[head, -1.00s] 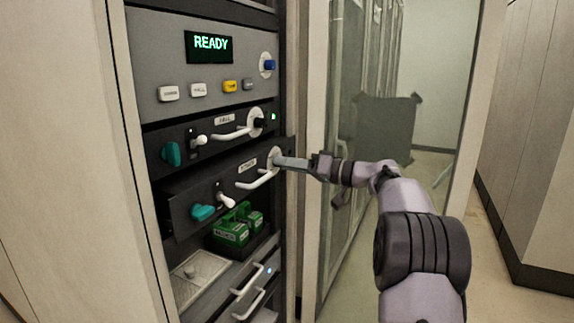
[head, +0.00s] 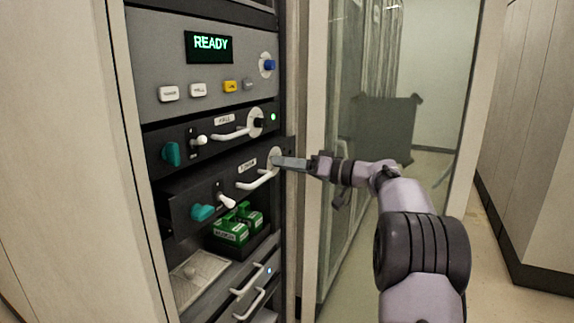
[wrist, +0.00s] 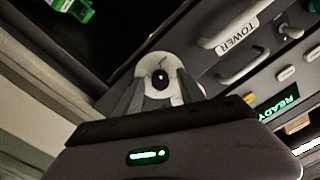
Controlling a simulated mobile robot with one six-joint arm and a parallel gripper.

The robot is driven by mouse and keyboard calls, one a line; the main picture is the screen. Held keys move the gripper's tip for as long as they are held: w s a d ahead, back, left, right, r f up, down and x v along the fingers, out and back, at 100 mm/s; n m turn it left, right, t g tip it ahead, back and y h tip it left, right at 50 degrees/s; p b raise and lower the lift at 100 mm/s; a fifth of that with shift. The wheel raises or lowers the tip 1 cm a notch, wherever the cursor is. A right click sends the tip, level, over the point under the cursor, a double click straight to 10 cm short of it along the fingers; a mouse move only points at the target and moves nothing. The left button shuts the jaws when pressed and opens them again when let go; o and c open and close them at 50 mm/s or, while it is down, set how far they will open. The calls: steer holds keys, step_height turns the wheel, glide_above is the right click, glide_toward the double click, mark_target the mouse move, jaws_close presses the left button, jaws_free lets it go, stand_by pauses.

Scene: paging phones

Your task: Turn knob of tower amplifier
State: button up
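The tower amplifier (head: 180,207) is the lower of two dark units in the rack and sits slightly forward. Its TOWER label and white handle (head: 258,179) show in the head view; the label also shows upside-down in the wrist view (wrist: 237,35). At its right end is a round white dial plate (wrist: 152,62) with a small black knob (wrist: 158,77) in the middle. My gripper (head: 278,162) is at this plate from the right. In the wrist view my gripper (wrist: 160,84) has its fingers apart, one on each side of the knob, with visible gaps. Fingertip contact with the plate cannot be told.
Above is the HALL amplifier (head: 184,147) with its own handle and black knob. A grey panel (head: 150,60) with a READY display and several buttons is at the top. Green blocks (head: 231,233) lie below. A glass door (head: 345,150) stands open at the right, close to my arm.

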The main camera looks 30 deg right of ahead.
steer(key=p+v, duration=0.3)
steer(key=v, duration=1.4)
steer(key=shift+s, duration=0.2)
